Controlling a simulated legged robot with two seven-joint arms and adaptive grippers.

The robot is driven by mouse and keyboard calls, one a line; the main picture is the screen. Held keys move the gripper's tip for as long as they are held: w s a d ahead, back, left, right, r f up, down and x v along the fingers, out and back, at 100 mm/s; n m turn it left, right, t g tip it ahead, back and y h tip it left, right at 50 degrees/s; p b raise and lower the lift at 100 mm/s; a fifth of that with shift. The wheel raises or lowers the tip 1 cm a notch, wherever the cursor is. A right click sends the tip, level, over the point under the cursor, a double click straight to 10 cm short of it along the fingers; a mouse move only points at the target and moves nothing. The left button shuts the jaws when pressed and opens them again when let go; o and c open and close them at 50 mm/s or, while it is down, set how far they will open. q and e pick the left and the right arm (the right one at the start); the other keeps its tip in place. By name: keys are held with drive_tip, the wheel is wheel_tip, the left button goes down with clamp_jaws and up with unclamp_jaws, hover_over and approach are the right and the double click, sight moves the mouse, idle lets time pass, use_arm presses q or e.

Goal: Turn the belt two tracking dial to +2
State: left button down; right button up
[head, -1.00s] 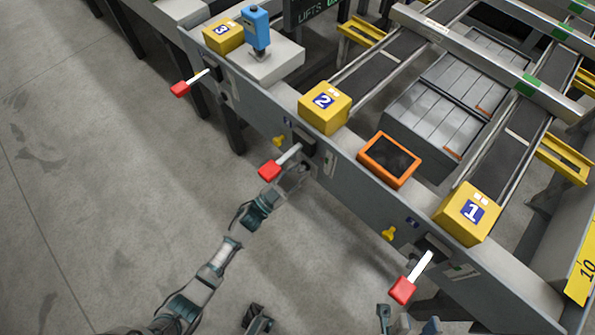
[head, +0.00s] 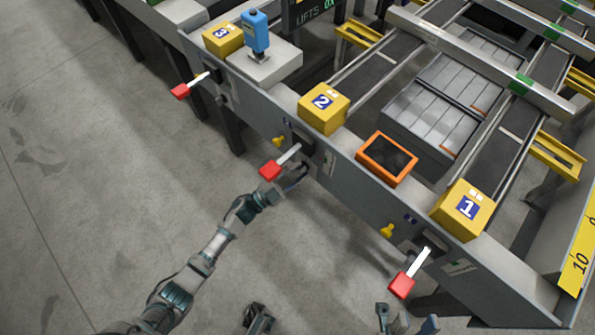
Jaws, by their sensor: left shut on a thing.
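The yellow box marked 2 (head: 323,108) stands on the near frame rail at belt two. Below it, a red-handled lever (head: 271,169) sticks out from the rail. My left gripper (head: 300,174) is against the rail face just right of this lever, under box 2. It is shut on the belt two tracking dial, which its fingers hide almost wholly, so the dial's setting cannot be read. A small pale label plate (head: 328,162) is on the rail right of it. My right gripper (head: 406,321) shows at the bottom edge, fingers apart, with nothing seen between them.
A yellow knob (head: 278,140) sits left of the belt two lever. Red levers also stick out at belt three (head: 180,91) and belt one (head: 402,286). An orange-framed screen (head: 387,158) sits between boxes 2 and 1 (head: 465,207). The floor at left is clear.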

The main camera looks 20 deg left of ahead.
use_arm(q)
drive_tip(key=shift+r, duration=0.1)
drive_tip(key=c, duration=1.1)
unclamp_jaws()
drive_tip(key=shift+c, duration=0.2)
drive_tip(key=shift+w+d, duration=0.1)
drive_tip(key=v, duration=1.2)
